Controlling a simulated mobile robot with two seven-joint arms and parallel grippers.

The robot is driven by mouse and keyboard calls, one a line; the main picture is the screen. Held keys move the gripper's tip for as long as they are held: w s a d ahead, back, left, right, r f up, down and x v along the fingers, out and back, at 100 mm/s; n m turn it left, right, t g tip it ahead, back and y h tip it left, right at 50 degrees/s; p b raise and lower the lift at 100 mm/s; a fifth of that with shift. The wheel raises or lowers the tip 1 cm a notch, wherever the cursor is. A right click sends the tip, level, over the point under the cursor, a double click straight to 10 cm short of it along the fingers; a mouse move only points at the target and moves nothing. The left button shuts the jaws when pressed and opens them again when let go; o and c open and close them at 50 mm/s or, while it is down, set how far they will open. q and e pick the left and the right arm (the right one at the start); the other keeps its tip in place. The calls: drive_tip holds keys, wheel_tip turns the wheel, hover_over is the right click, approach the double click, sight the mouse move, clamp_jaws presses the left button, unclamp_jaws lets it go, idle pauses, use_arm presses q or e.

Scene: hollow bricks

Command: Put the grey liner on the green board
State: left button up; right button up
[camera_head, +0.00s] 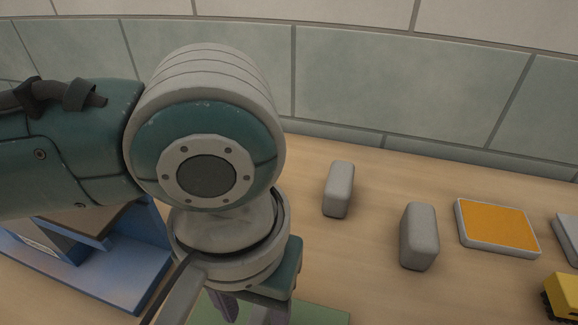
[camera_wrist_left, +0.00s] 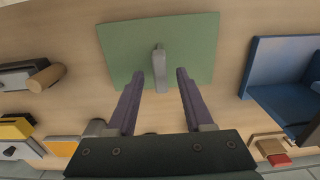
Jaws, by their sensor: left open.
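The green board (camera_head: 325,315) lies at the bottom of the head view, mostly cut off by the frame edge. In the left wrist view the green board (camera_wrist_left: 195,40) shows almost whole. A narrow grey piece, seemingly the grey liner (camera_wrist_left: 159,68), appears on the board near its middle. My left gripper (camera_wrist_left: 161,76) is open above the board, with its two purple fingers apart on either side of the grey piece. I see no finger touching it. In the head view my left gripper (camera_head: 250,312) is partly hidden by its own wrist.
Two grey blocks (camera_head: 339,188) (camera_head: 419,238) stand right of my arm. An orange-topped grey tray (camera_head: 497,227) and a yellow toy-like object (camera_head: 563,296) are farther right. A blue stand (camera_head: 100,275) is at the left. Wooden table is bare between the blocks and board.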

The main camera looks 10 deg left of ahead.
sight(257, 322)
use_arm(q)
wheel_tip(257, 322, up, 10)
drive_tip(key=p, duration=0.2)
drive_tip(key=s+d+f+m+t+h, duration=0.2)
drive_tip(key=s+d+h, duration=0.1)
drive_tip(key=d+h, duration=0.1)
drive_tip(key=s+a+f+y, duration=0.1)
drive_tip(key=s+a+y, duration=0.1)
drive_tip(key=a, duration=0.5)
drive_tip(key=s+a+f+t+y, duration=0.1)
drive_tip(key=s+a, duration=0.2)
drive_tip(key=a, duration=0.4)
drive_tip(key=shift+a+f+t+y, duration=0.3)
drive_tip(key=shift+f+y, duration=0.1)
